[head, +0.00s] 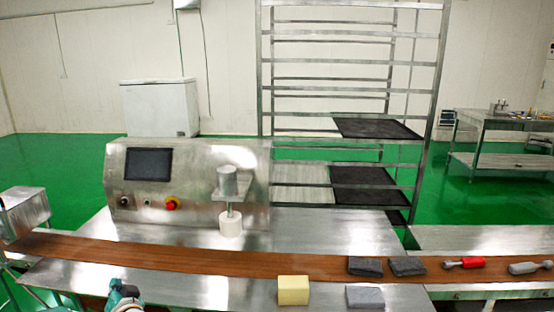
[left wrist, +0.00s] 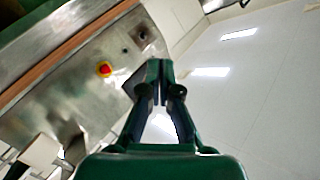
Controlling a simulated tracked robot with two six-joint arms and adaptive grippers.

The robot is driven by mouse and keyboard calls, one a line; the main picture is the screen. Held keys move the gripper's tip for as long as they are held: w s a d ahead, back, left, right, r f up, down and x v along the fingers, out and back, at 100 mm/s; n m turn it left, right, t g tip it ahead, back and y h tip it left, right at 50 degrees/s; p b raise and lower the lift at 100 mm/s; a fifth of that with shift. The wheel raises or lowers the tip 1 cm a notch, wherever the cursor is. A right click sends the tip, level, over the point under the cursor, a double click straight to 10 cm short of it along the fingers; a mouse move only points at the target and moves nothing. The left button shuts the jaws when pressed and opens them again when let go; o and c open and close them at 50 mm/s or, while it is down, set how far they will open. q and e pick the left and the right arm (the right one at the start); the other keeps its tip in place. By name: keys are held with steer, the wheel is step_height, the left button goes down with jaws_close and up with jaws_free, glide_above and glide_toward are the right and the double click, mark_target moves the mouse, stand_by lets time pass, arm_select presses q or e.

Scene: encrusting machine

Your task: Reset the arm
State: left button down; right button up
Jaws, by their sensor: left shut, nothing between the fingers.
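My left gripper (head: 122,294) shows at the bottom left edge of the head view, in front of the machine's steel front shelf. In the left wrist view its green fingers (left wrist: 160,78) are together with nothing between them. That view is tilted; the machine's panel with the red and yellow stop button (left wrist: 103,69) lies beyond the fingers to the left. The encrusting machine (head: 190,180) stands behind the brown belt (head: 200,259) in the head view. My right gripper is not in view.
A yellow block (head: 293,290) and a grey block (head: 365,296) rest on the front shelf. Dark grey pads (head: 407,266), a red-handled tool (head: 464,262) and a grey-handled tool (head: 530,267) lie on the belt at right. A tall rack (head: 266,80) stands behind. The belt's middle is clear.

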arm_select(q)
steer(key=s+d+f+m+g+h+p, duration=0.1)
steer(key=s+d+f+m+h+p, duration=0.1)
steer(key=s+d+f+h, duration=0.4)
steer(key=s+d+f+m+g+h+p, duration=0.2)
steer(key=s+d+f, duration=0.1)
steer(key=d+f, duration=0.6)
steer(key=s+d+f+n+g+h, duration=0.2)
steer(key=s+d, duration=0.5)
steer(key=s, duration=0.5)
steer(key=s+d+f+n+g+h, duration=0.3)
steer(key=s+d+f+g, duration=0.3)
steer(key=s, duration=0.6)
steer(key=shift+s+d+f+g+h+p, duration=0.35)
steer(key=shift+s+f+g+h+p, duration=0.05)
steer(key=shift+h, duration=0.5)
steer(key=shift+w+d, duration=0.1)
